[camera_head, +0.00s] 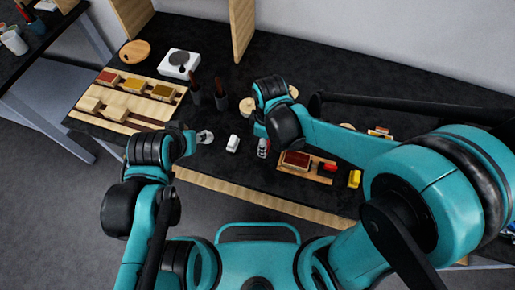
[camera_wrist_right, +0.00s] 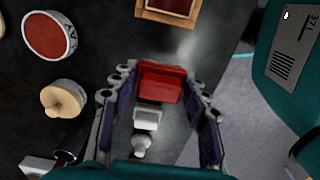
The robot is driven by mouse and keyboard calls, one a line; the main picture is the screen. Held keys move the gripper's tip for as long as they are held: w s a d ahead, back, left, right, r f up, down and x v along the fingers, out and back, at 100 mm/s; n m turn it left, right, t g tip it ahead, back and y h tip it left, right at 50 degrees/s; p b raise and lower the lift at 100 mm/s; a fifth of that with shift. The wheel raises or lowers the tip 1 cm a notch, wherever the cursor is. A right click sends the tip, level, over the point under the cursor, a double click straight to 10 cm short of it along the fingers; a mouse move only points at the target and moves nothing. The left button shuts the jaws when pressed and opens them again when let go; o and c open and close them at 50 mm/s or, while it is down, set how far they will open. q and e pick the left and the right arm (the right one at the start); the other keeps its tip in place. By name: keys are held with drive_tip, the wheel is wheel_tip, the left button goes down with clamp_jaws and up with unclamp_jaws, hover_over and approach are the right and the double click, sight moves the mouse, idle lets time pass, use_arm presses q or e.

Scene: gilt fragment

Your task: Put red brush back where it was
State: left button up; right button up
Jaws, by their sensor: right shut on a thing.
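My right gripper (camera_wrist_right: 158,118) is shut on what looks like the red brush (camera_wrist_right: 160,82). It shows a red block and pale whitish parts between the fingers in the right wrist view. In the head view, the right gripper (camera_head: 264,147) is low over the front of the black table, left of a small wooden tray (camera_head: 284,171) with a red pad. My left gripper (camera_head: 190,141) is over the table's front left, beside a small pale round thing (camera_head: 205,136); its fingers are too unclear to read. Two dark cups hold red-handled tools (camera_head: 194,90) (camera_head: 220,95).
A wooden rack (camera_head: 117,107) with red and yellow blocks lies at the left. A white scale (camera_head: 179,64) and wooden bowl (camera_head: 135,52) stand behind. A small white block (camera_head: 232,143) sits between my grippers. A yellow block (camera_head: 354,179) is at the right. A round red-topped pot (camera_wrist_right: 50,36) shows in the wrist view.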

sight(257, 152)
drive_tip(key=a+f, duration=0.1)
drive_tip(key=w+a, duration=0.1)
drive_tip(key=shift+w+a+f+b, duration=0.25)
drive_tip(key=shift+a+f+b, duration=0.05)
drive_tip(key=shift+f, duration=0.1)
drive_tip(key=shift+f+b, duration=0.85)
drive_tip(key=shift+f, duration=1.1)
drive_tip(key=shift+f, duration=0.15)
drive_tip(key=o, duration=1.1)
